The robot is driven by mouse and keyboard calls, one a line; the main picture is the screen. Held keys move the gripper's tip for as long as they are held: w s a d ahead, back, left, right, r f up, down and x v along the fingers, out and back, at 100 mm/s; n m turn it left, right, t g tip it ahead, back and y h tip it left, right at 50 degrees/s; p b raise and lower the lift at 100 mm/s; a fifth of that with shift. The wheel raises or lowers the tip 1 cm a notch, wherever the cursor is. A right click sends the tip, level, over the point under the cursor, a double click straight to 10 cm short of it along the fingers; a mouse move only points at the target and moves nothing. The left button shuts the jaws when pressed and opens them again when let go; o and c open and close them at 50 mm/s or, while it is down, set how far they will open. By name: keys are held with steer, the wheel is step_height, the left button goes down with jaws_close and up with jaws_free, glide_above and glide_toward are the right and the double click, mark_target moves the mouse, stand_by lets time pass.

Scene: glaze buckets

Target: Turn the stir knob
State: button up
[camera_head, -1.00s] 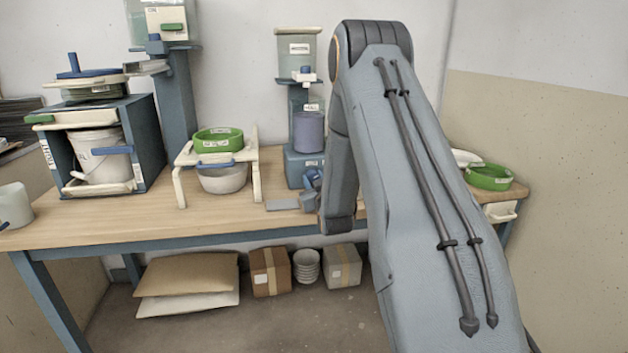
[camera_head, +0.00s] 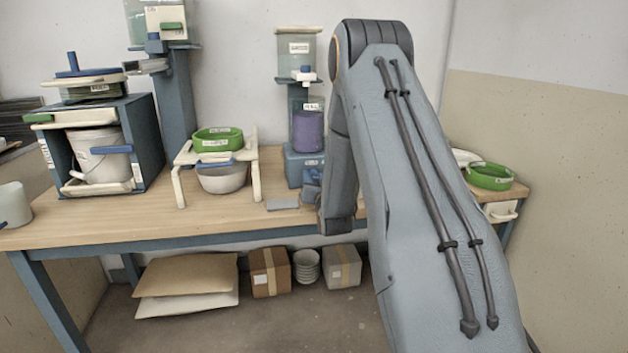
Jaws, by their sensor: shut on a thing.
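A blue mixer stand (camera_head: 295,169) stands at the back of the table, with a purple glaze container (camera_head: 308,134) on its base. My gripper (camera_head: 312,182) is low at the front right of that base, small and dark, partly covered by my own arm. It is shut on what appears to be the stir knob at the base's front. The knob itself is hidden by the gripper and arm, so its angle cannot be made out.
A flat grey plate (camera_head: 283,204) lies on the table left of my gripper. A white rack (camera_head: 255,180) with a green bowl (camera_head: 217,139) stands farther left. A blue cabinet (camera_head: 150,140) holds a white bucket (camera_head: 100,166). The table's front middle is clear.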

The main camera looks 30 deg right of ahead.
steer(key=shift+m, duration=0.6)
steer(key=o, duration=1)
steer(key=shift+o, duration=0.2)
steer(key=shift+s, duration=0.15)
steer(key=shift+v, duration=3.8)
